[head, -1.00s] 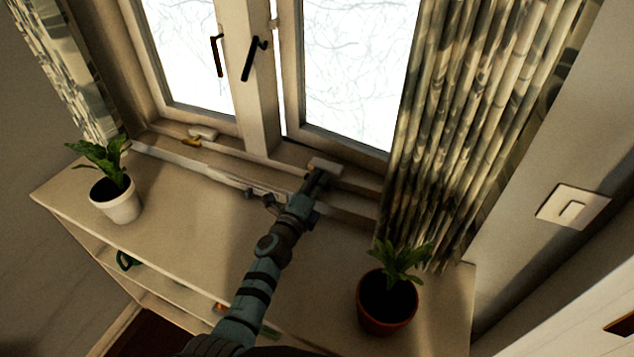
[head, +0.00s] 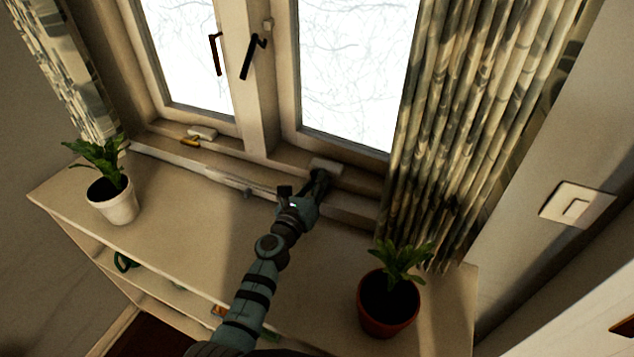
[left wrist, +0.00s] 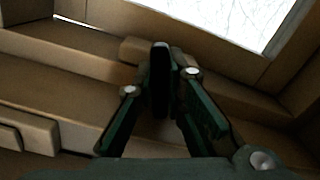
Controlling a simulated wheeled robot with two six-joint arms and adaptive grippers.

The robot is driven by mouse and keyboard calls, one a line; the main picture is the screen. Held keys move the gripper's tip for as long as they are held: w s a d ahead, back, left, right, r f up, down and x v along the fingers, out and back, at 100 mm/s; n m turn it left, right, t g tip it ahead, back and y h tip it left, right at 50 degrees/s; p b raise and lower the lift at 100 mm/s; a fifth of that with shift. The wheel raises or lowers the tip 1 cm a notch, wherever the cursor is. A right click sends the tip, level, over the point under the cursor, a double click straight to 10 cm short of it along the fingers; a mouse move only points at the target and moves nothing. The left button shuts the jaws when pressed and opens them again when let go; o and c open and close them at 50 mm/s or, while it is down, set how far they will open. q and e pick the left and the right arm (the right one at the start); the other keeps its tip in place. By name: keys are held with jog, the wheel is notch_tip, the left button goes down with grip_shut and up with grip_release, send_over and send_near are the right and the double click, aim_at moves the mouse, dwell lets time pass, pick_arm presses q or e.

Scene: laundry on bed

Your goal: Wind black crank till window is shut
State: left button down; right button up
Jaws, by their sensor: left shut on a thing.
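The black crank (left wrist: 160,82) stands upright between the fingers of my left gripper (head: 317,184) in the left wrist view. The gripper is shut on it, and the fingers hide most of the crank in the head view. The crank's pale housing (head: 326,166) sits on the sill below the right window sash (head: 345,145). In the head view this sash lies close against the middle post, with no clear bright gap. In the left wrist view a thin bright sliver shows at the upper left. My right gripper is not in view.
A white pot with a plant (head: 114,205) stands left on the cabinet top (head: 190,205). A red-brown pot with a plant (head: 388,305) stands right of my arm. A curtain (head: 460,120) hangs close on the right. A second pale housing (head: 202,133) sits on the left sill.

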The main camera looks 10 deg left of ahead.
pick_arm(q)
jog(key=m, duration=0.4)
jog(key=shift+s+f+m+b, duration=0.1)
jog(key=shift+f+m+b, duration=0.15)
jog(key=shift+m+b, duration=0.05)
jog(key=m, duration=0.3)
jog(key=shift+m+b, duration=0.3)
jog(key=m, duration=0.4)
jog(key=shift+b, duration=0.4)
jog(key=shift+m+b, duration=0.4)
jog(key=shift+m, duration=1.8)
jog(key=c, duration=1.6)
grip_release()
jog(key=shift+c, duration=0.2)
jog(key=shift+r, duration=0.15)
